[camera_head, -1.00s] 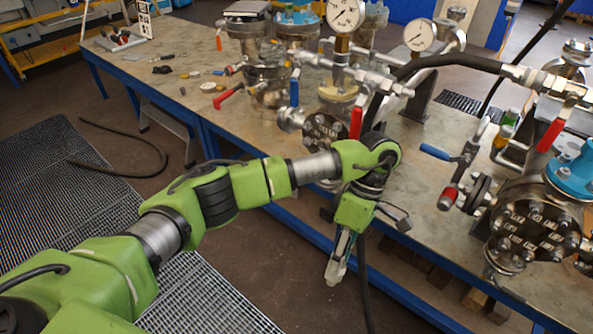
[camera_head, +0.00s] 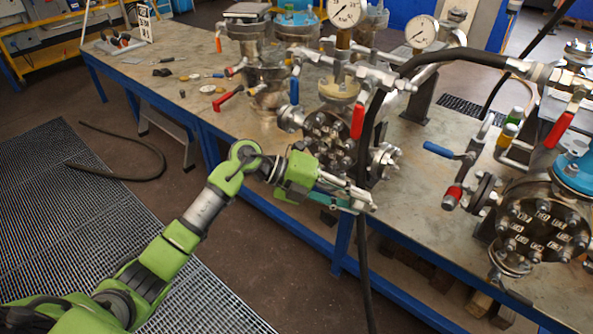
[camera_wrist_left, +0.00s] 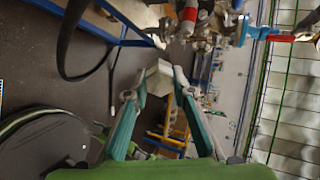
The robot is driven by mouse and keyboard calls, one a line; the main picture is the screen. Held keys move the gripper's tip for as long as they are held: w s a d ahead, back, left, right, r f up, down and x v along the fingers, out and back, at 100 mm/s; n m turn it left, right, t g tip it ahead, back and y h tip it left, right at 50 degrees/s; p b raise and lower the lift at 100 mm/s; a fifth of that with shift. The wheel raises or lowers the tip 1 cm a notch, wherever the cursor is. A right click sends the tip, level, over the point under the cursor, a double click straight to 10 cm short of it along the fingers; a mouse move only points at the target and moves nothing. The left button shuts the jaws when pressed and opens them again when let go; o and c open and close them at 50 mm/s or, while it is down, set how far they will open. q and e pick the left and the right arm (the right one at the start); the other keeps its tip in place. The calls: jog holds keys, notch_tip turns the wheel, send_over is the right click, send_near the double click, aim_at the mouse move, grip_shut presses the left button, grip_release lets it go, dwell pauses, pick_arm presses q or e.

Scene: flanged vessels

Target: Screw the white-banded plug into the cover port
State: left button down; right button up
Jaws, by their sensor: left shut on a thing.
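My left gripper (camera_head: 366,205) is below and slightly right of the dark bolted cover (camera_head: 328,137) of the middle vessel, pointing right. It is shut on a small pale piece (camera_wrist_left: 158,76), seen between the fingertips in the left wrist view. The fingers hide much of the piece, and I cannot make out a white band on it. Another dark bolted cover (camera_head: 540,232) faces forward on the right vessel. I cannot tell which cover has the port. My right gripper is not in view.
A red-handled valve (camera_head: 228,97) and small loose parts (camera_head: 207,88) are on the bench (camera_head: 185,100) at left. A black hose (camera_head: 364,250) hangs close to my left gripper. A blue-handled valve (camera_head: 437,149) stands out at right. The floor in front is open.

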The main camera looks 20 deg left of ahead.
pick_arm(q)
jog(key=w+a+n+t+y+b, duration=0.1)
jog(key=w+a+n+t+y, duration=0.2)
jog(key=a+n+t, duration=0.2)
jog(key=w+a+f+n+t+y+b, duration=0.1)
jog(key=w+a+n+t+y, duration=0.2)
jog(key=a+n+t, duration=0.3)
jog(key=w+a+t, duration=0.1)
jog(key=a+t, duration=0.1)
jog(key=a, duration=0.2)
jog(key=shift+a+f+t+y, duration=0.2)
jog(key=shift+a+t+y, duration=0.1)
jog(key=shift+a+t, duration=0.1)
jog(key=shift+p+x, duration=0.35)
jog(key=shift+x, duration=2.1)
jog(key=shift+p, duration=0.6)
jog(key=shift+w, duration=0.2)
jog(key=shift+x, duration=0.85)
